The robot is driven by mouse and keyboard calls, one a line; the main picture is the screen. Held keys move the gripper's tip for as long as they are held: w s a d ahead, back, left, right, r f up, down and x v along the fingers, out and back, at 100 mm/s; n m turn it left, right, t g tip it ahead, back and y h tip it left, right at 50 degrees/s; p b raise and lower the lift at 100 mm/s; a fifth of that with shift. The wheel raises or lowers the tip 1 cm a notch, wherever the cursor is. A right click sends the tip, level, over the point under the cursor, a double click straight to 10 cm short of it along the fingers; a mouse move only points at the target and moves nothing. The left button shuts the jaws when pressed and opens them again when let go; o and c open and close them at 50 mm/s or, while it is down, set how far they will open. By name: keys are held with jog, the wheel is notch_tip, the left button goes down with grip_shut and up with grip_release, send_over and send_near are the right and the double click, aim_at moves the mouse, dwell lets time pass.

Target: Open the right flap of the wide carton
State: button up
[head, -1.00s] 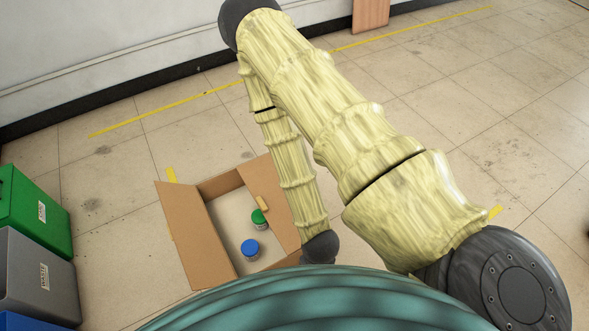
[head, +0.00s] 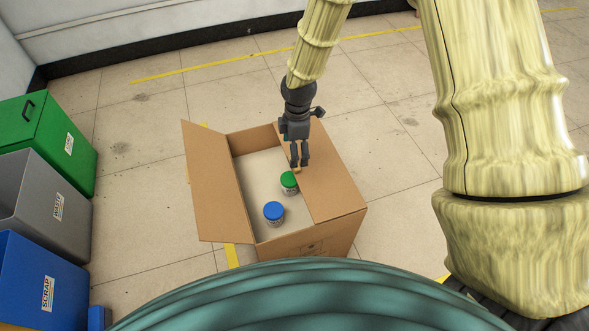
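The wide carton (head: 285,245) stands open-topped on the floor in the head view. Its left flap (head: 212,188) is folded outward. Its right flap (head: 326,180) lies flat over the right part of the opening. A small tan tab (head: 297,170) sits at that flap's inner edge. My gripper (head: 299,163) points down at this edge, with its fingertips at or just above the tab. The fingers look close together with a narrow gap; whether they touch or hold the tab is unclear. A green-lidded jar (head: 289,182) and a blue-lidded jar (head: 273,212) stand inside the carton.
Green (head: 45,140), grey (head: 45,205) and blue (head: 40,285) bins stand along the left side. A wall runs along the back. The floor (head: 395,150) right of the carton is clear, with my arm above part of it.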

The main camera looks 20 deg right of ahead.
jog(key=shift+n, duration=0.8)
jog(key=w+f+b, duration=0.1)
jog(key=f, duration=0.5)
jog(key=w+f+b, duration=0.1)
jog(key=f, duration=0.2)
jog(key=shift+w+d+b, duration=0.3)
jog(key=shift+b, duration=0.05)
jog(key=c, duration=1.5)
jog(key=shift+o, duration=0.2)
jog(key=shift+r, duration=0.15)
jog(key=shift+r, duration=0.1)
